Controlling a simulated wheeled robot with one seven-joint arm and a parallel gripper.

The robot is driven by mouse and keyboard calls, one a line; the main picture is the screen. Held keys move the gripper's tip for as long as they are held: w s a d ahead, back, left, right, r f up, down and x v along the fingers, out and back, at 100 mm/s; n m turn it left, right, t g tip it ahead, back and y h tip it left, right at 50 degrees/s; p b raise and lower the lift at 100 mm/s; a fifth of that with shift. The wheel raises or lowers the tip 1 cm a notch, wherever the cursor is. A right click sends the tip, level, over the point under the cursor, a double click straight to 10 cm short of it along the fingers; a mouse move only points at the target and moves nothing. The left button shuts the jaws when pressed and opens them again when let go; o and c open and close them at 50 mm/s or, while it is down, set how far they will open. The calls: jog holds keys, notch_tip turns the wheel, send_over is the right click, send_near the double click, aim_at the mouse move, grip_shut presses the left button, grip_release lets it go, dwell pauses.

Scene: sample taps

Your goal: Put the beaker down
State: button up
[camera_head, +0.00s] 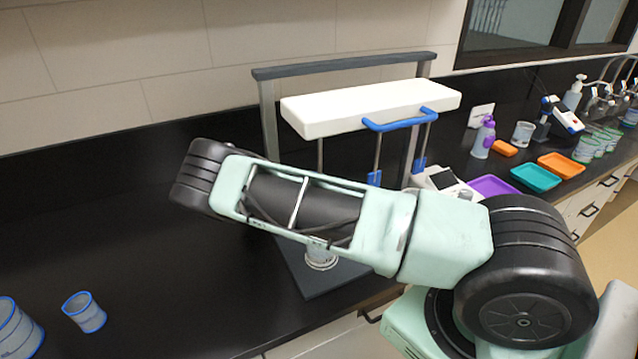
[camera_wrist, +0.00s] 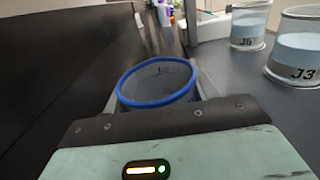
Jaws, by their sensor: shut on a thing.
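A blue-rimmed beaker (camera_wrist: 157,84) is between the fingers of my gripper (camera_wrist: 160,92) in the wrist view, with its open mouth in sight. My gripper is shut on it. The beaker's lower part is hidden, so I cannot tell whether it touches a surface. In the head view my arm hides the gripper and this beaker. The black counter (camera_head: 150,220) runs along the wall.
Beakers marked J6 (camera_wrist: 249,25) and J3 (camera_wrist: 298,48) stand at the right. Two blue-rimmed vessels (camera_head: 84,312) (camera_head: 15,328) stand at lower left. A white-topped stand (camera_head: 370,105) rises behind my arm. Trays (camera_head: 535,177) sit farther right. The counter's left middle is bare.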

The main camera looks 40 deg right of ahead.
jog(key=shift+f, duration=0.1)
jog(key=o, duration=1)
jog(key=shift+c, duration=0.2)
